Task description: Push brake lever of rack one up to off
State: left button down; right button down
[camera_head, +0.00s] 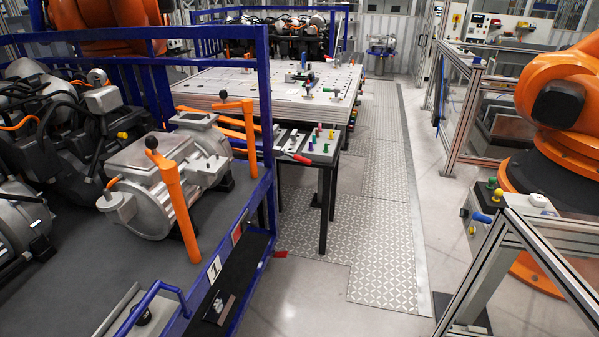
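Rack one is a blue-framed rack (262,100) with a dark deck on the left, marked by a white plate with the number 1 (214,269). Two orange posts with black ball knobs stand on its deck, a near one (178,205) and a far one (249,135). A small red tab (280,254) sticks out low past the rack's right side. A black part with small metal pieces (219,308) sits low below the number plate. I cannot tell which of these is the brake lever, nor its position. Neither gripper is in view.
Grey metal drive units (150,185) sit on the rack deck. A table (325,150) with coloured knobs and a red-handled tool stands beyond. An orange robot arm (560,95) stands behind a metal-framed barrier (500,240) at right. The patterned floor aisle (385,200) between is clear.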

aim_at(304, 160)
jog(key=z, duration=0.4)
jog(key=i, duration=0.7)
jog(key=z, duration=0.4)
jog(key=i, duration=0.95)
jog(key=u, duration=0.1)
